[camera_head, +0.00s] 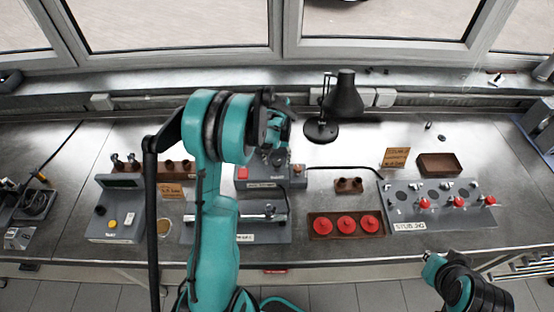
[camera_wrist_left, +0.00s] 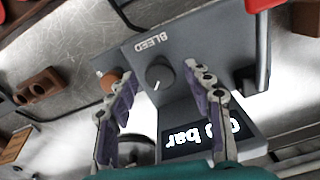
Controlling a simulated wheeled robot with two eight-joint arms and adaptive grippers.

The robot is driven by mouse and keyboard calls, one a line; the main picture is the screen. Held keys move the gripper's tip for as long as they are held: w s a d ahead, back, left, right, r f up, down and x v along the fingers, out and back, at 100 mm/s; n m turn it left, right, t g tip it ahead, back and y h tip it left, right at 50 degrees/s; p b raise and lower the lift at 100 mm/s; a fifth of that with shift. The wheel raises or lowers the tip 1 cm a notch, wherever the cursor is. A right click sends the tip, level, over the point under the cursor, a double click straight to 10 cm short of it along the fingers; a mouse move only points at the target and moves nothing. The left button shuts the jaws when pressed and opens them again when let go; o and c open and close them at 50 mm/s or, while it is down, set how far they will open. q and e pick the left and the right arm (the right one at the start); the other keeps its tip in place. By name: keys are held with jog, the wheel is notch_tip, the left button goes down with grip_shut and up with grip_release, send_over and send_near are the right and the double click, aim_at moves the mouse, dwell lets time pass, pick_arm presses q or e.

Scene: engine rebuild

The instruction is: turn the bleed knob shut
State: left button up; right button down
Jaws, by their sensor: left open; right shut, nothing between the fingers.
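In the left wrist view the bleed knob (camera_wrist_left: 160,72) is a round dark grey knob with a white pointer line at its lower edge. It sits on a grey panel beside the upside-down word BLEED. My left gripper (camera_wrist_left: 161,78) is open, one fingertip on either side of the knob; I cannot tell whether they touch it. A display (camera_wrist_left: 200,138), partly covered by a finger, reads "bar" with a zero visible. In the head view my left gripper (camera_head: 276,152) is over the grey unit (camera_head: 262,184) and hides the knob. My right gripper (camera_head: 433,262) is shut and empty at the lower right.
An orange knob (camera_wrist_left: 110,78) is close to one left finger; a red part (camera_wrist_left: 262,5) is on the panel's other side. A black lamp (camera_head: 343,100) stands behind. A tray of red discs (camera_head: 346,225) and a grey valve board (camera_head: 436,204) are to the right.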

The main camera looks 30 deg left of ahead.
pick_arm(q)
jog(key=c, duration=1.2)
jog(key=shift+o, duration=0.2)
jog(key=shift+f+n, duration=0.1)
jog(key=shift+n, duration=0.2)
jog(key=n+b, duration=0.2)
jog(key=n, duration=0.1)
jog(key=shift+n, duration=0.3)
jog(key=shift+n+b, duration=0.95)
jog(key=shift+n, duration=1.35)
